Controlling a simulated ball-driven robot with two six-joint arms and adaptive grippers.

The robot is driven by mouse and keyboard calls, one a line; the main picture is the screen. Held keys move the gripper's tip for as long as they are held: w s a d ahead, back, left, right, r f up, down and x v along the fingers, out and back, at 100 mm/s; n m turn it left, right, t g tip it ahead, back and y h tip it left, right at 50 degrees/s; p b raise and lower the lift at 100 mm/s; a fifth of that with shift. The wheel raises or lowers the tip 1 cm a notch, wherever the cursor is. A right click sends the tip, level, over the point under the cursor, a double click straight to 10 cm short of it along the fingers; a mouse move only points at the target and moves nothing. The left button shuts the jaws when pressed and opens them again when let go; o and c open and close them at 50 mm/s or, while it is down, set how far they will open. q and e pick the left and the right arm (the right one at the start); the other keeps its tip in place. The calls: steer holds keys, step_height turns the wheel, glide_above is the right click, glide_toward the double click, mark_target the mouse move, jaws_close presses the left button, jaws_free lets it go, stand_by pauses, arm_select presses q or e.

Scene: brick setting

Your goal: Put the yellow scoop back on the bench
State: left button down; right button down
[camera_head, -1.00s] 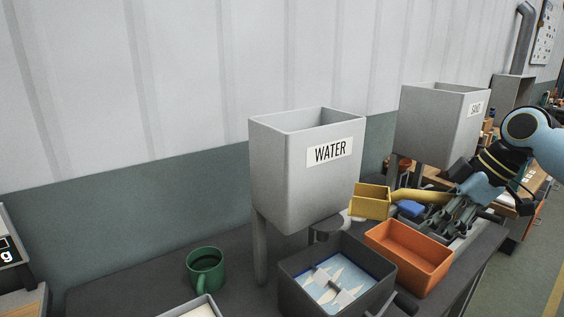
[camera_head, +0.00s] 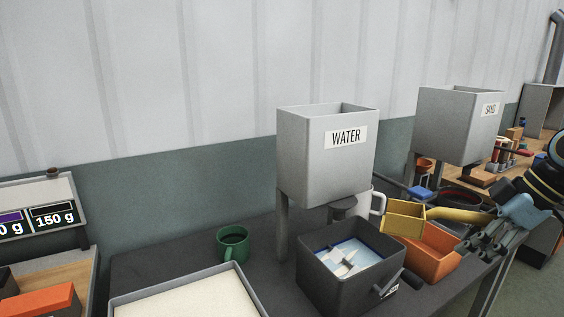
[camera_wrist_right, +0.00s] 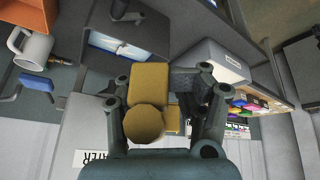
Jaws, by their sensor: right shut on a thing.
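The yellow scoop (camera_head: 403,219) is held in the air, its box-shaped bowl towards the left and its handle towards the right. In the head view its bowl overlaps the back left of the orange tray (camera_head: 436,262). My right gripper (camera_head: 487,226) is shut on the scoop's handle. In the right wrist view the yellow scoop (camera_wrist_right: 149,86) sits between the fingers of my right gripper (camera_wrist_right: 165,92). The dark grey bench (camera_head: 185,257) lies below, with bare surface at the left. My left gripper is out of view.
On the bench stand a dark bin (camera_head: 313,272) with a blue-white inside, a green mug (camera_head: 233,244) and a white tray (camera_head: 190,302). The WATER hopper (camera_head: 322,165) and SAND hopper (camera_head: 457,130) rise behind. A white mug (camera_head: 378,203) is behind the scoop. A scale display (camera_head: 52,217) is at far left.

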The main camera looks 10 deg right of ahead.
step_height(320, 180, down, 22)
steer(key=b, duration=2.1)
steer(key=shift+s+f, duration=0.2)
steer(key=shift+s, duration=0.15)
